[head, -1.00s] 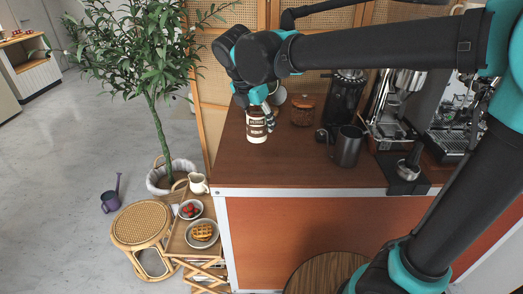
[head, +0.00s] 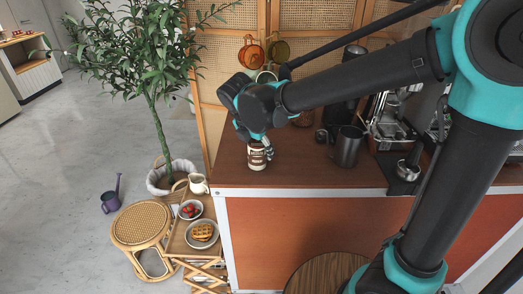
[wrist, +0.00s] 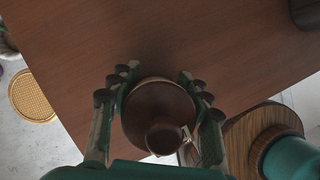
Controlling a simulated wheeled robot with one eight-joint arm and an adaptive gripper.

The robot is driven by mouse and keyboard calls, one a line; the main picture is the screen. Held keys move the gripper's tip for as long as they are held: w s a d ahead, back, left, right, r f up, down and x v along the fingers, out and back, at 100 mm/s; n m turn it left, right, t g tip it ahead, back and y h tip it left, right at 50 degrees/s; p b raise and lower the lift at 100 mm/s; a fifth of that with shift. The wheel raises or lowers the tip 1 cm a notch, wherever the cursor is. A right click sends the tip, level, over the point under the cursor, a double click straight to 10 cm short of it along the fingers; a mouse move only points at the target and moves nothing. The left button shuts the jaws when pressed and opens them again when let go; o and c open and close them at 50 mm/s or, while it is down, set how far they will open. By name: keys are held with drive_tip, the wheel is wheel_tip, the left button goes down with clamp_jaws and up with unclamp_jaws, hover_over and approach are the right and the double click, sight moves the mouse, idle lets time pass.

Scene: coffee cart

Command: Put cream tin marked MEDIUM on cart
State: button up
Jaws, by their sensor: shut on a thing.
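The cream tin (head: 257,160) has a brown label band, with lettering too small to read in the head view. In the wrist view, the tin (wrist: 137,112) shows from above as a brown round lid with a knob and a pale rim. My gripper (head: 259,144) is shut on it from above, its fingers (wrist: 157,77) on either side. The tin is over the left part of the brown counter (head: 300,172); I cannot tell whether it touches the top. A low wooden cart (head: 178,243) stands left of the counter, bearing a cream jug, a strawberry bowl and a waffle plate.
A dark metal pitcher (head: 348,147) and a coffee machine (head: 405,120) stand right on the counter. A rattan stool (head: 142,224), a potted tree (head: 155,130) and a purple watering can (head: 110,199) are near the cart. Little bare surface shows on the cart.

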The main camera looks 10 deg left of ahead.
sight(252, 145)
drive_tip(key=o, duration=1.5)
drive_tip(key=shift+f, duration=0.1)
drive_tip(key=shift+c, duration=0.2)
drive_tip(key=v, duration=1.2)
